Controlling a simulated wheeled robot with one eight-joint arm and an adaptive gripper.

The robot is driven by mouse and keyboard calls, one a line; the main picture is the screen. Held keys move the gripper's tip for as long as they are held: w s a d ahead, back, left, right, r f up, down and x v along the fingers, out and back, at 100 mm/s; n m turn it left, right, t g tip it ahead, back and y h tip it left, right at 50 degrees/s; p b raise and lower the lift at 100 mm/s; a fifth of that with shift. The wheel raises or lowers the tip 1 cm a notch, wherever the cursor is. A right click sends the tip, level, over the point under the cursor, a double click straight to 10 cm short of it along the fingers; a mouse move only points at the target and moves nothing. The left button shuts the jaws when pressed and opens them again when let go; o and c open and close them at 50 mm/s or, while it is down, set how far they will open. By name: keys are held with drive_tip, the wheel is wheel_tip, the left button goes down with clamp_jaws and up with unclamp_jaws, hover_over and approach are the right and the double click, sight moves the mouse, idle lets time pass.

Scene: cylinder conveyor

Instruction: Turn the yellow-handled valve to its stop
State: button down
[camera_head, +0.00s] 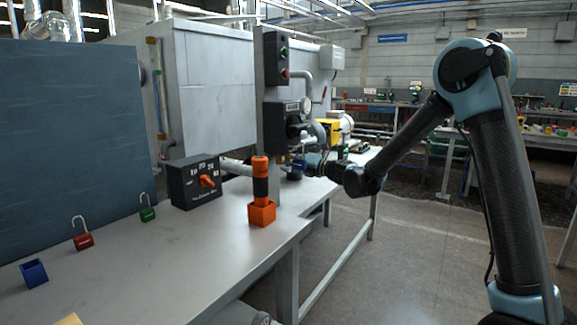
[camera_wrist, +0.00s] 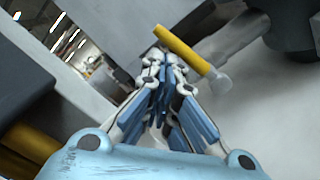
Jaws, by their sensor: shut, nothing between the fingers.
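The yellow valve handle (camera_wrist: 188,50) shows in the wrist view as a slanted bar with a pale end at its lower right. My gripper (camera_wrist: 166,60) is shut and empty, with its fingertips close beside the handle's left side. I cannot tell whether they touch it. In the head view my gripper (camera_head: 312,160) is small at the end of the arm, beside the grey panel post. The valve handle cannot be made out there.
A grey pipe (camera_wrist: 232,40) runs behind the handle. The floor at right is open.

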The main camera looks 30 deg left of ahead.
drive_tip(key=shift+w+r, duration=0.3)
drive_tip(key=shift+w, duration=0.2)
drive_tip(key=shift+d, duration=0.1)
idle(0.3)
